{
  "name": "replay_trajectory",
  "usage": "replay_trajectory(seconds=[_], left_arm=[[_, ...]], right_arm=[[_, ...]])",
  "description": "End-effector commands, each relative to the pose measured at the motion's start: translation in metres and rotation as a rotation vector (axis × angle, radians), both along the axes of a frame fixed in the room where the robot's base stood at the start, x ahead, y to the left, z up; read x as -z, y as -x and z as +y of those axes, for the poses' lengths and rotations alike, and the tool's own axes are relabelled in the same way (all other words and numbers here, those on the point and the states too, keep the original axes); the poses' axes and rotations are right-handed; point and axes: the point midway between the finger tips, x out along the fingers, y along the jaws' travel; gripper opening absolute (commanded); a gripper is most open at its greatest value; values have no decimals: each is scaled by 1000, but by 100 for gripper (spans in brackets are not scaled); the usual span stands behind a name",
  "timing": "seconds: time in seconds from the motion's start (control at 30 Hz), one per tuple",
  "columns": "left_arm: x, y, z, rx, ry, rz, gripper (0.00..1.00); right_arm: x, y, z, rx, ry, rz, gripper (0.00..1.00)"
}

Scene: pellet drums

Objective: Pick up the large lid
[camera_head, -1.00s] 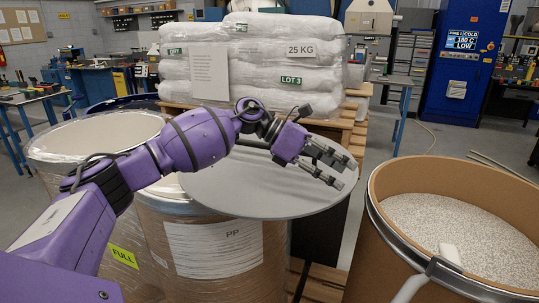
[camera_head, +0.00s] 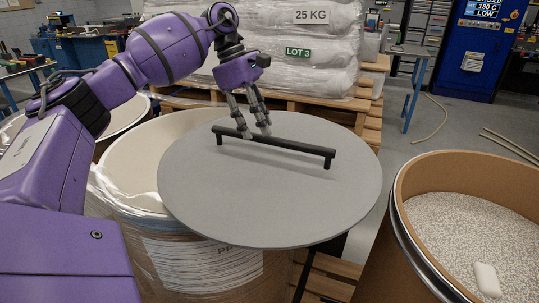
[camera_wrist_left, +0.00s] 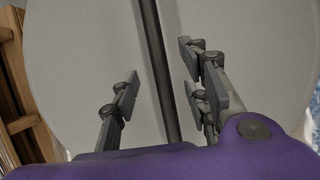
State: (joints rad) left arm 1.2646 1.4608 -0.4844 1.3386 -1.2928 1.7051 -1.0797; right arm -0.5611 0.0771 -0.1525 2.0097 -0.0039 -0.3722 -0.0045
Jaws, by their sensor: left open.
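The large lid (camera_head: 250,200) is a round grey disc with a long black bar handle (camera_head: 295,149). It lies partly over the open drum labelled PP and overhangs it to the right. My left gripper (camera_head: 252,132) is above the lid at the left part of the handle, fingers pointing down. In the left wrist view, the handle (camera_wrist_left: 158,70) runs between the fingers of my open left gripper (camera_wrist_left: 155,85), with the grey lid (camera_wrist_left: 80,60) behind. Whether the fingers touch the handle is not clear. My right gripper is not seen.
An open drum of white pellets (camera_head: 470,235) with a white scoop (camera_head: 487,280) stands at the right. Stacked white sacks (camera_head: 300,50) rest on a wooden pallet (camera_head: 340,105) behind the lid. Another drum stands at the left, partly behind my arm.

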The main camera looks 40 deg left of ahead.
Motion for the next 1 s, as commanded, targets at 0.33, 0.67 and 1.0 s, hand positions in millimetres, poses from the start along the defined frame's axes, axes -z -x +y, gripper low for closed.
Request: replay_trajectory(seconds=[0.33, 0.67, 1.0], left_arm=[[39, -5, -25, -1, 2, -2, 42], [46, -6, -28, -1, 2, -2, 42], [49, -6, -27, -2, 3, -2, 42]], right_arm=[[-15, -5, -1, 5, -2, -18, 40], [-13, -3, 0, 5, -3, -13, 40], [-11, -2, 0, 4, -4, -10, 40]])
